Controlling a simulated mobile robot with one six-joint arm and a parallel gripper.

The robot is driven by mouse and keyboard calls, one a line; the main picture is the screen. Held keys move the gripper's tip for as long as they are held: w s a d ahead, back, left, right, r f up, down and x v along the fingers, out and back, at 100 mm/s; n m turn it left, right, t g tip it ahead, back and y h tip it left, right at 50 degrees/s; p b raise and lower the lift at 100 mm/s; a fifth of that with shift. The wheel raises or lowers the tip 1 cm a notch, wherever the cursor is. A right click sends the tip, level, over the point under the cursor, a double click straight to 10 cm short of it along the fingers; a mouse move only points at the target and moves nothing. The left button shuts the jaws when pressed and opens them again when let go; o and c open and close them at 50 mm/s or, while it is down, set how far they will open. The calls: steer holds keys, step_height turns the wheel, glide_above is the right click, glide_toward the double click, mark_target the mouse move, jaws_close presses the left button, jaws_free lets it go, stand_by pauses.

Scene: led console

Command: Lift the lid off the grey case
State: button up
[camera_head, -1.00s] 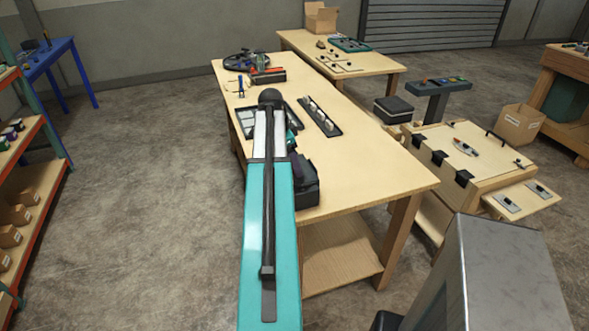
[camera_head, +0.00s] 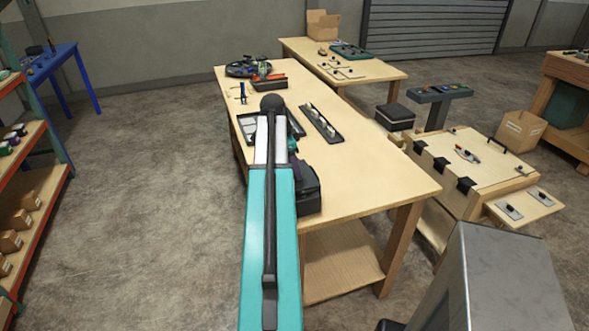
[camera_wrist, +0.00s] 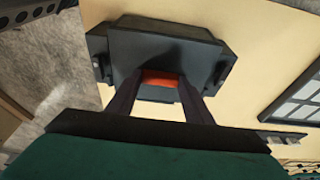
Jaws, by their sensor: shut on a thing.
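A dark grey case (camera_wrist: 165,45) fills the upper middle of the wrist view, with blocky parts on its two sides. My gripper (camera_wrist: 162,92) is shut on its orange handle (camera_wrist: 160,78); one dark finger stands on each side of it. My gripper is mostly hidden there too. I cannot tell whether a lid is apart from the case body.
The long wooden table (camera_head: 365,172) also bears a narrow black tray (camera_head: 323,123) and a panel with pale squares (camera_wrist: 300,100). A hinged wooden bench (camera_head: 485,160) and a dark box (camera_head: 395,117) stand to the right. Open floor (camera_head: 150,180) lies to the left.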

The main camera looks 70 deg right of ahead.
steer(key=shift+r+b, duration=0.55)
steer(key=shift+r, duration=0.85)
steer(key=w+a+r+b, duration=0.1)
steer(key=w+a+b, duration=0.2)
steer(key=w+a, duration=0.4)
steer(key=a, duration=0.7)
steer(key=shift+a+r+b, duration=0.15)
steer(key=shift+r+b, duration=0.15)
steer(key=shift+r, duration=0.05)
steer(key=shift+w+r, duration=0.1)
steer(key=shift+r+p, duration=1.65)
steer(key=shift+r, duration=0.3)
steer(key=shift+w, duration=0.1)
